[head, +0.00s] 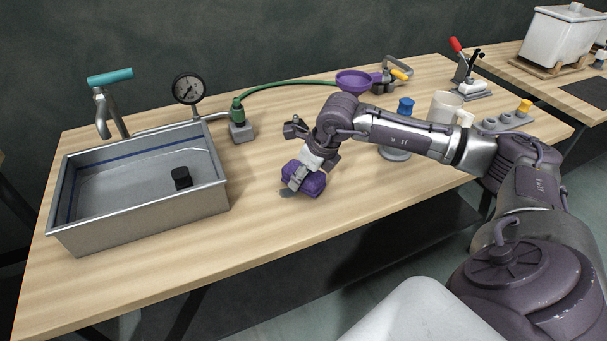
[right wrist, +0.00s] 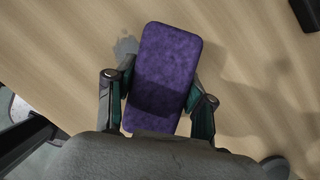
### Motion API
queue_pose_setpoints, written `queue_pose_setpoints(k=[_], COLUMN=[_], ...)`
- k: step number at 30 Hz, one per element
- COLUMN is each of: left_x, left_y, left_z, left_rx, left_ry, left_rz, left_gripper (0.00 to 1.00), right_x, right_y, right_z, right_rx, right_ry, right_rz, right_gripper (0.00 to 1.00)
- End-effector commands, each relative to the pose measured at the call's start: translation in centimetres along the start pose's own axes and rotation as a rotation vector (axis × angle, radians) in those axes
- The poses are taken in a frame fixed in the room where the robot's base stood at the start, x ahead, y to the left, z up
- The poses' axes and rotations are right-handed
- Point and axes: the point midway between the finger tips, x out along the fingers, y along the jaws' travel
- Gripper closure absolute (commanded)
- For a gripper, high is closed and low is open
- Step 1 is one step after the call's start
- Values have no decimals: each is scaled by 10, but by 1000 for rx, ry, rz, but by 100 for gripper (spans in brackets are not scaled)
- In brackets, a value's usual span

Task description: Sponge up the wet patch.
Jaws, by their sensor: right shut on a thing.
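A purple sponge (head: 304,180) is held in my right gripper (head: 308,181), low over the middle of the wooden table near its front edge. In the right wrist view the sponge (right wrist: 163,75) sits between the two fingers of the gripper (right wrist: 158,100), which are shut on its sides. The wet patch (head: 287,192) shows as a dark grey spot at the left of the sponge; in the right wrist view part of it (right wrist: 126,47) shows beside the sponge's upper left. The sponge hides the rest of it. I cannot tell whether the sponge touches the table. My left gripper is not in view.
A green hose (head: 285,83) runs behind.

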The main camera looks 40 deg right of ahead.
Motion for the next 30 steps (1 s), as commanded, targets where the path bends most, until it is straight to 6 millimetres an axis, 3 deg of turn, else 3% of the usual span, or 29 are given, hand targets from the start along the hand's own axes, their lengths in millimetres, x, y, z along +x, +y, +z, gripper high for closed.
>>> queue_pose_setpoints(k=[30], left_x=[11], left_y=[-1], left_z=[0], left_rx=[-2], left_ry=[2], left_rz=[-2], left_gripper=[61], right_x=[10], right_y=[0], right_z=[-4], right_rx=[0], right_ry=[0], right_rz=[0], right_gripper=[75])
